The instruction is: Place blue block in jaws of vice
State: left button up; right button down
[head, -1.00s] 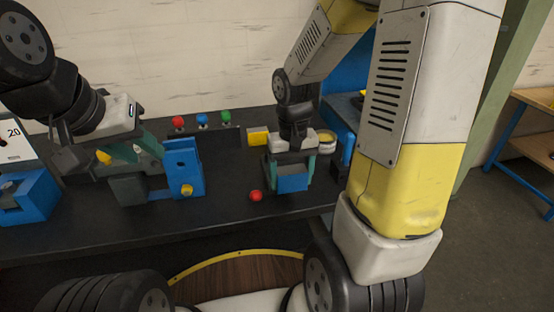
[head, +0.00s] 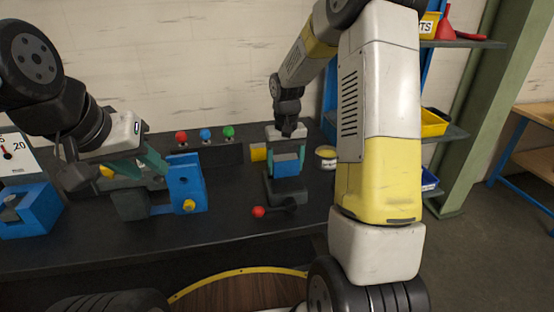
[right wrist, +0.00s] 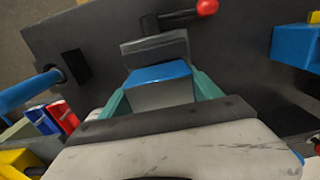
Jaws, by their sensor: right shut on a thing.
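My right gripper (head: 286,158) is shut on the blue block (head: 287,166), with a teal finger on each side. The grey vice (head: 285,190) stands on the bench directly below the block in the head view; its handle has a red knob (head: 258,211). In the right wrist view, the block (right wrist: 158,73) sits between the fingers (right wrist: 160,97), close to a dark vice jaw (right wrist: 155,47) beyond it. I cannot tell whether the block is above or between the jaws. My left gripper (head: 140,163) is beside a blue upright part (head: 186,183) with a yellow knob; its grip is unclear.
A yellow block (head: 259,152) and a round yellow-rimmed item (head: 326,157) flank the vice area. A blue vice-like block (head: 32,212) is at far left.

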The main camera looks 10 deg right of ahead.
aim_at(285, 173)
jog(key=shift+w+f, duration=0.15)
jog(key=shift+w, duration=0.2)
jog(key=shift+f, duration=1.6)
jog(key=shift+c, duration=0.7)
grip_release()
jog(key=shift+s+f, duration=0.1)
jog(key=shift+f, duration=0.1)
